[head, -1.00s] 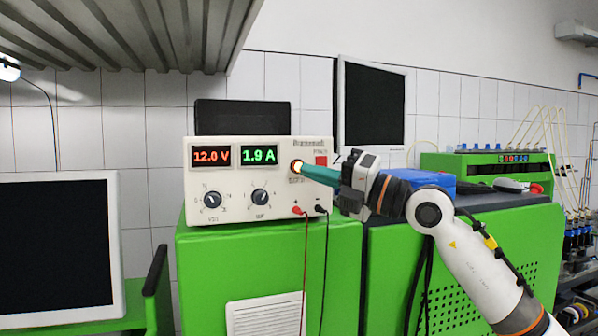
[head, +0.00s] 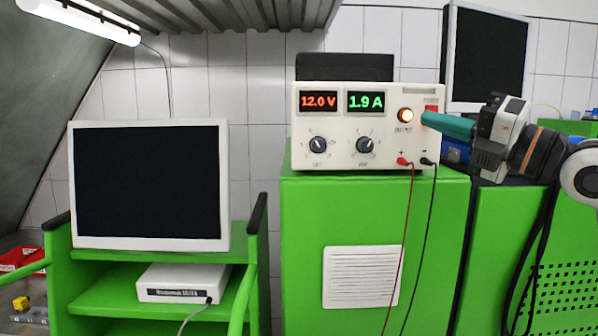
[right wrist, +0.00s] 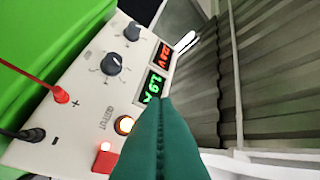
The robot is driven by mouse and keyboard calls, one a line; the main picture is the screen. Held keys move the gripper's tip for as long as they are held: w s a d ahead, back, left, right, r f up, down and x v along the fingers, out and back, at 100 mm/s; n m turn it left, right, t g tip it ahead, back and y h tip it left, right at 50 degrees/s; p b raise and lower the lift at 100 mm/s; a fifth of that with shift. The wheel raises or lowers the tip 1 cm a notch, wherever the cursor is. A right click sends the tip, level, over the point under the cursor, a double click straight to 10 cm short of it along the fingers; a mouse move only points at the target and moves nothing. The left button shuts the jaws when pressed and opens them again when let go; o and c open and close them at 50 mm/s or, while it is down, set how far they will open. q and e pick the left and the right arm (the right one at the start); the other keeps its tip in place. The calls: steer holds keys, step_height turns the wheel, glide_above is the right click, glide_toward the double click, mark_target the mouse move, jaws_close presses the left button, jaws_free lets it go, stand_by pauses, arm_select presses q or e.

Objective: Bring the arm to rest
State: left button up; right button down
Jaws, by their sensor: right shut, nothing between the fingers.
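My right gripper (head: 428,120) reaches in from the right in the head view. Its teal fingers are shut with nothing between them. The fingertips are just right of the lit orange output button (head: 405,115) on the white power supply (head: 330,165), with a small gap in the picture. The supply shows 12.0 V and 1.9 A. In the right wrist view the closed fingers (right wrist: 162,105) point at the panel, beside the glowing button (right wrist: 124,125) and the red power switch (right wrist: 104,160). My left gripper is not in view.
The supply stands on a green cabinet (head: 300,250); red and black leads hang from its front. A monitor (head: 150,185) stands on a green cart at left, with a white box (head: 180,283) on the shelf below. Another monitor (head: 487,58) is behind my right arm.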

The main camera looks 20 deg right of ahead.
steer(key=w+a+f+m+t+y, duration=0.2)
steer(key=a+f+m+y, duration=0.3)
steer(key=a+f, duration=0.4)
steer(key=s+d+f+m+g+h, duration=0.25)
steer(key=f+m+h, duration=0.85)
steer(key=f, duration=0.6)
steer(key=s+d+f+m+g+h, duration=0.1)
steer(key=d+f+m+g+h, duration=0.15)
steer(key=f+m+h, duration=1)
steer(key=s+a+f+g+y, duration=0.4)
steer(key=s+f+g, duration=0.1)
steer(key=s+f, duration=0.65)
steer(key=s+a+f+g+y, duration=0.4)
steer(key=s+f+g, duration=0.2)
steer(key=s+f, duration=0.55)
step_height(320, 180, down, 29)
steer(key=g+b, duration=0.1)
steer(key=b, duration=0.3)
steer(key=s+d+f+b, duration=0.1)
steer(key=s+f, duration=0.7)
steer(key=f, duration=0.2)
steer(key=s+d+f+g+b, duration=0.1)
steer(key=s+f, duration=0.7)
steer(key=f, duration=0.3)
steer(key=shift+s+d+f+g+b, duration=0.25)
steer(key=shift+s+d+g+b, duration=0.05)
steer(key=shift+s+b, duration=0.1)
